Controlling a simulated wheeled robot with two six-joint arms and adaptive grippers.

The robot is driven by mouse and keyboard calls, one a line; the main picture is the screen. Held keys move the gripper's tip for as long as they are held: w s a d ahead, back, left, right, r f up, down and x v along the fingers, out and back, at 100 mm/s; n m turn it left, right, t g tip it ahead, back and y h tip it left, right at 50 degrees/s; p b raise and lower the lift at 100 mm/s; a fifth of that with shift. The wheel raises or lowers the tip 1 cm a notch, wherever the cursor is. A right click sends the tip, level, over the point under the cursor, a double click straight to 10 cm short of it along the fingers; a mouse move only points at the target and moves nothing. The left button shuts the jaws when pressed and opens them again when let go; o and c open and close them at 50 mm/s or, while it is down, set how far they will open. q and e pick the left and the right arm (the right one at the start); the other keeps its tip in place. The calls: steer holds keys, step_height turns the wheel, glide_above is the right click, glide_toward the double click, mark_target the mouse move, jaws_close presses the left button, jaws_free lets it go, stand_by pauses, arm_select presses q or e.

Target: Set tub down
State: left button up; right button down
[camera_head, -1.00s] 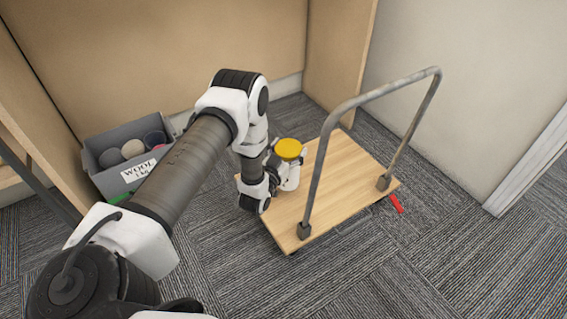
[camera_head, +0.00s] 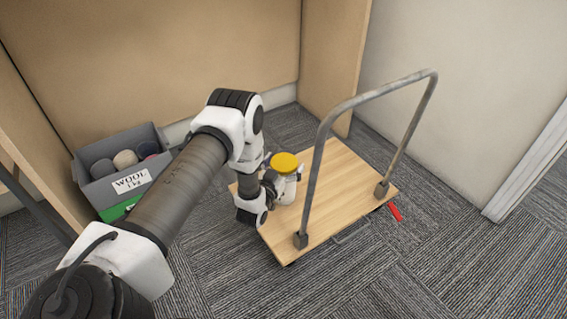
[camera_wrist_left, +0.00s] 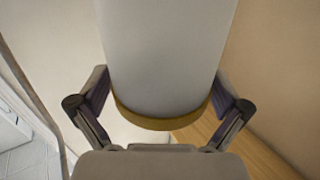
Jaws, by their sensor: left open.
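The tub (camera_head: 290,189) is white with a yellow lid (camera_head: 285,162). It appears to stand upright on the wooden deck of the trolley (camera_head: 335,190), near the deck's left side. My left gripper (camera_head: 281,178) is at the tub, its fingers on either side of it. In the left wrist view the tub body (camera_wrist_left: 168,50) fills the top middle, with the lid rim (camera_wrist_left: 160,120) below it. The open fingers (camera_wrist_left: 162,95) flank it there; whether they touch it is unclear. The tub's base is partly hidden by the gripper. My right gripper is out of view.
The trolley's grey tube handle (camera_head: 375,96) rises close to the right of the tub. A grey bin labelled WOOL (camera_head: 100,186) holds several balls beside a wooden panel at left. A red piece (camera_head: 394,211) shows at the trolley's right edge. Carpet in front is clear.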

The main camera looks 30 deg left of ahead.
arm_select(q)
steer(key=s+d+p, duration=0.2)
steer(key=s+p, duration=0.2)
steer(key=s, duration=0.7)
steer(key=shift+s+p, duration=0.4)
